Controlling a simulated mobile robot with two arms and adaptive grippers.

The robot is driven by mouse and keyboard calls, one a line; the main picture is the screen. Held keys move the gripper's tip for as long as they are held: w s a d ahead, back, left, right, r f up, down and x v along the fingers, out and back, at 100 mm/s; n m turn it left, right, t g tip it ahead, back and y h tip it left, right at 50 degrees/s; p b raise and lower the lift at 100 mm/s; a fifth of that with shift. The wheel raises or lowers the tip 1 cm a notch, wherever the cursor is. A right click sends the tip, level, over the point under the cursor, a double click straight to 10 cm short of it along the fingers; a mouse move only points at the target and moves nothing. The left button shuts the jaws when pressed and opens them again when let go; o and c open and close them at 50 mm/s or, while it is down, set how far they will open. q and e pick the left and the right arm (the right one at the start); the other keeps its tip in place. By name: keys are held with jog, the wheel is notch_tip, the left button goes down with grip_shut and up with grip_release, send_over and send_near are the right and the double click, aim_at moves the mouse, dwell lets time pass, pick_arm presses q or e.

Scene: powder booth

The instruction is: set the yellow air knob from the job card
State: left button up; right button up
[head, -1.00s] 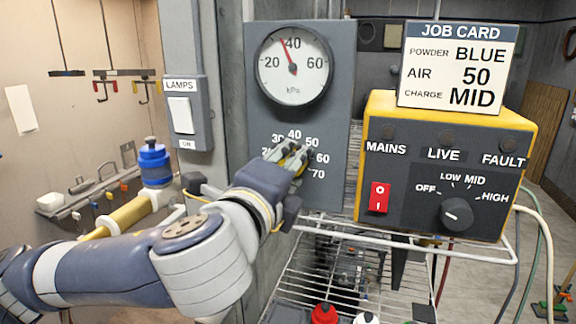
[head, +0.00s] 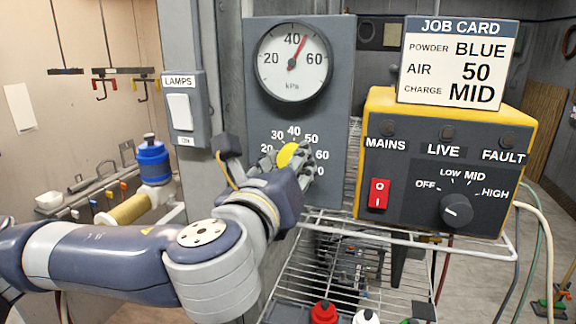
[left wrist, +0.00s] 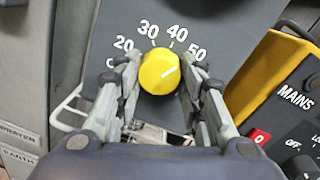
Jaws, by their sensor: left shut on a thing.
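The yellow air knob (head: 287,154) is on the grey panel (head: 336,120), inside a printed number scale. My left gripper (head: 291,160) is shut on it, with a finger on each side. The job card (head: 459,62) reads POWDER BLUE, AIR 50, CHARGE MID. My fingers cover part of the scale's right side in the head view. My right gripper is out of view.
A yellow-edged control box (head: 447,165) stands right of the panel, with a red MAINS switch (head: 379,194) and a black charge knob (head: 456,210). A wire rack (head: 300,270) with bottles is below. A lamp switch (head: 181,111) is at left.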

pick_arm(q)
jog(key=shift+f+m, duration=0.15)
jog(key=shift+m, duration=0.95)
jog(key=o, duration=1.1)
jog(key=v, duration=0.7)
jog(key=shift+s, duration=0.25)
jog(key=shift+a, duration=0.1)
